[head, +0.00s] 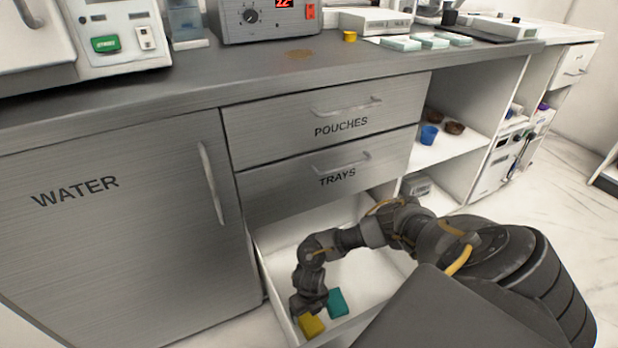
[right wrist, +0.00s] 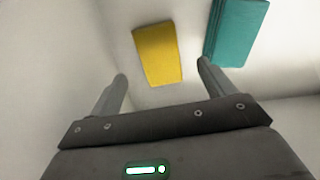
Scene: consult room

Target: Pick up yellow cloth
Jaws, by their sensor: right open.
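The yellow cloth (head: 311,326) is a small folded block lying in the open white bottom drawer, near its front left corner. In the right wrist view the yellow cloth (right wrist: 158,54) lies ahead of the fingertips, roughly centred between them. My right gripper (head: 309,304) reaches down into the drawer just beside the cloth. Its two fingers are spread with nothing between them in the right wrist view (right wrist: 162,72). My left gripper is in neither view.
A teal cloth (head: 337,303) lies right of the yellow one, close to my right finger. The drawer's white walls (head: 275,290) surround both cloths. The grey counter (head: 270,75) with devices on it runs above. An open shelf (head: 455,145) with cups stands to the right.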

